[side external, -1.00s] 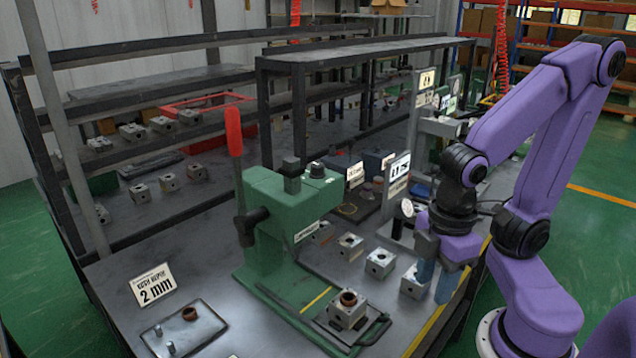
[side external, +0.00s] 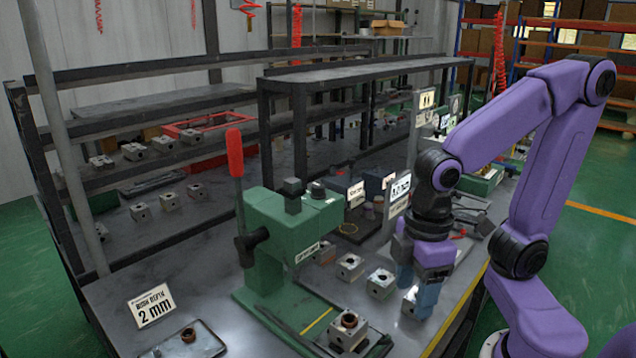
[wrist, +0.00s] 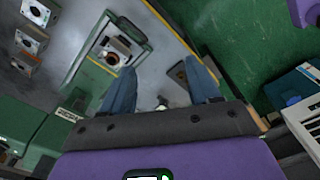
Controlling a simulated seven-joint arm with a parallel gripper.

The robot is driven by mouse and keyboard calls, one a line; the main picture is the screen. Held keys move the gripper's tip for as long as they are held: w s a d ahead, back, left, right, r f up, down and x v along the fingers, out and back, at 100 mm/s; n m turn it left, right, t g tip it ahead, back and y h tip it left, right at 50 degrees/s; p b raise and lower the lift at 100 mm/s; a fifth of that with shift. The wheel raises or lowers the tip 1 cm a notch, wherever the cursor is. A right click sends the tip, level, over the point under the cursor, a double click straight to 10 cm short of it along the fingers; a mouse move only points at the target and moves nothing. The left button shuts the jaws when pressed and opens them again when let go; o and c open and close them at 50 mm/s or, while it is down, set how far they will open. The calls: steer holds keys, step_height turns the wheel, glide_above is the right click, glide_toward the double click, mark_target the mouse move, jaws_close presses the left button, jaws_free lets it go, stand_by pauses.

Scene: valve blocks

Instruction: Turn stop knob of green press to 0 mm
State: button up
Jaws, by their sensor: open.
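The green press (side external: 300,232) stands on the bench, left of my gripper, with a red-gripped lever (side external: 235,155) on its left side. A small dark round knob (side external: 317,189) sits on its top, beside a dark square post (side external: 292,188); I cannot read its setting. A sign (side external: 153,304) reads "2 mm". My gripper (side external: 416,292) is open, with its blue fingers pointing down, to the right of the press and apart from the knob. In the wrist view, the fingers (wrist: 158,75) are spread, and part of a green body (wrist: 22,118) with a label shows at lower left.
A metal block with a brown bushing (side external: 348,322) sits in front of the press. More metal blocks (side external: 380,284) lie between press and gripper. A tray (side external: 185,342) lies at front left. Dark shelves (side external: 360,60) stand behind.

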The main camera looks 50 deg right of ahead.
steer(key=w+a+r+m, duration=0.3)
steer(key=w+r+m, duration=0.3)
steer(key=w, duration=0.6)
step_height(320, 180, up, 15)
steer(key=m, duration=1.3)
glide_above(318, 185)
step_height(318, 185, down, 17)
steer(key=shift+r, duration=0.2)
steer(key=c, duration=1)
